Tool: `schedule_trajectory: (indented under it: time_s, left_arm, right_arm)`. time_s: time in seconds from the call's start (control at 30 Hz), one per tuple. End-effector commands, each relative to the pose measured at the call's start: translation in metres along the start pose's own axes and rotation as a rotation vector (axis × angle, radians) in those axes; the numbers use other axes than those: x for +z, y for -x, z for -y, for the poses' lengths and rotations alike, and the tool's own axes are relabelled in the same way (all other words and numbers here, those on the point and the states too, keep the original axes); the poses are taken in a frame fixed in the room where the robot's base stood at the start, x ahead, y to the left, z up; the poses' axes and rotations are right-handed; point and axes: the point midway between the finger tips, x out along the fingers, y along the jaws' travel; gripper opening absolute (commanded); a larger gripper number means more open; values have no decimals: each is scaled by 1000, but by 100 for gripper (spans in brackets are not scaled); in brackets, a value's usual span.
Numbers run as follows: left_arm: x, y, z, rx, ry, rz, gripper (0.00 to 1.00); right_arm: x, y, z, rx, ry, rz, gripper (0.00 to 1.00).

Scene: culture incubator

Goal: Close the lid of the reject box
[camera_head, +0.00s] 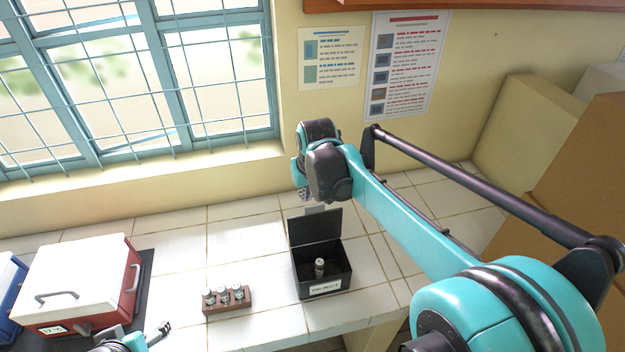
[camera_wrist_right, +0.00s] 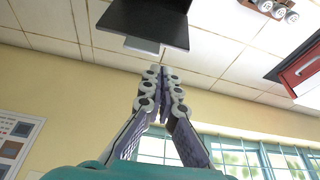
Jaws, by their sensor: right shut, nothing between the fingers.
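The black reject box (camera_head: 325,289) stands on the white tiled counter with its label facing front. Its lid (camera_head: 315,229) is open and stands up at the back, with a small grey tab (camera_head: 316,209) on its top edge. One vial (camera_head: 320,267) stands inside the box. My right gripper (camera_head: 305,193) is shut and empty, just above and behind the lid's top edge. In the right wrist view its closed fingertips (camera_wrist_right: 160,70) point at the dark lid (camera_wrist_right: 145,22), close to the tab (camera_wrist_right: 143,46); contact is unclear. My left gripper (camera_head: 150,335) shows only partly at the bottom left.
A rack (camera_head: 229,306) with several vials stands left of the box. A white and red incubator (camera_head: 80,270) sits farther left on a dark mat. Cardboard boxes (camera_head: 580,170) are at the right. A barred window and wall lie behind the counter.

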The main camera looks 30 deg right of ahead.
Motion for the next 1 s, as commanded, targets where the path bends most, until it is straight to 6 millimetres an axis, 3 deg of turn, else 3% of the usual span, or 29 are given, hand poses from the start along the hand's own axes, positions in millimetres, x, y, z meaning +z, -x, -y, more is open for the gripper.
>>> schedule_trajectory:
  time_s: [0.03, 0.1, 0.3, 0.57, 0.9, 1.0]
  left_arm:
    - [-12, 17, 0, 0, 0, 0, 72]
    - [-19, 26, 0, 0, 0, 0, 72]
    - [-26, 36, 0, 0, 0, 0, 72]
    - [-23, 33, 0, 0, 0, 0, 72]
    - [-20, 28, 0, 0, 0, 0, 72]
    - [-22, 30, 0, 0, 0, 0, 72]
  right_arm:
    - [-22, 10, -8, 5, -15, 20, 0]
    - [-38, 9, -16, 10, -30, 46, 0]
    - [-60, 1, -29, 16, -52, 85, 0]
    - [-58, -30, -30, 16, -53, 89, 0]
    - [-52, -102, -31, 16, -53, 88, 0]
    - [-37, -94, -30, 16, -53, 88, 0]
